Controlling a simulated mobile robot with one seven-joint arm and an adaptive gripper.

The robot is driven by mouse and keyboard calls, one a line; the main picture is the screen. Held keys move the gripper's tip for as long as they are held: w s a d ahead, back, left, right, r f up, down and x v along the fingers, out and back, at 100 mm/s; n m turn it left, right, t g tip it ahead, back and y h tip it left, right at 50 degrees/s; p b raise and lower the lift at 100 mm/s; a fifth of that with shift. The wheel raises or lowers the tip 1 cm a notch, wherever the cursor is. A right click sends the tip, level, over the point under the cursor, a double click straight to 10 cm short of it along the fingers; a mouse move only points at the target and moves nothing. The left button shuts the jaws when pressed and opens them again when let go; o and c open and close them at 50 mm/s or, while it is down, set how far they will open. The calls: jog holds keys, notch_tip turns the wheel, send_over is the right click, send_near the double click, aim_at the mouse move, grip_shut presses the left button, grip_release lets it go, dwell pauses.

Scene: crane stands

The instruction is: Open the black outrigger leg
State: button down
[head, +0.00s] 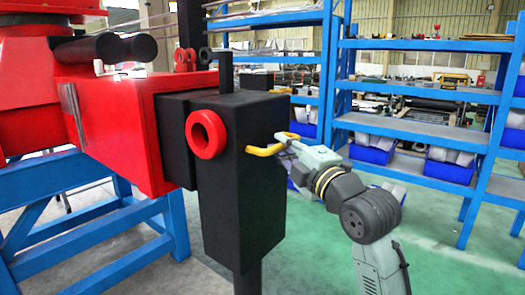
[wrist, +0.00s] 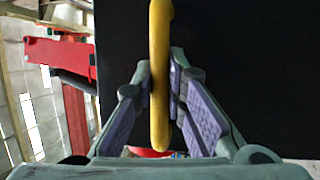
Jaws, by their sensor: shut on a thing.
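The black outrigger leg (head: 240,190) is a tall block at the end of a red beam in the head view. A yellow handle (head: 265,151) sticks out of its right face. My gripper (head: 284,143) is at that handle, at the leg's right side. In the wrist view the yellow handle (wrist: 159,85) runs upright between the two fingers of my gripper (wrist: 160,90), which are shut on it. The leg's black face (wrist: 245,60) fills the background there. The handle's far attachment to the leg is partly hidden by my gripper in the head view.
The red beam (head: 110,125) rests on a blue stand (head: 95,215) at left. Blue shelves (head: 430,100) with bins stand behind on the right. Green floor (head: 440,250) is clear at the lower right.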

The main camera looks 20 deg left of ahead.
jog(key=shift+d+r, duration=0.1)
jog(key=shift+d, duration=0.3)
jog(key=c, duration=1.6)
grip_release()
jog(key=shift+a, duration=0.15)
jog(key=shift+s, duration=0.1)
jog(key=v, duration=1.2)
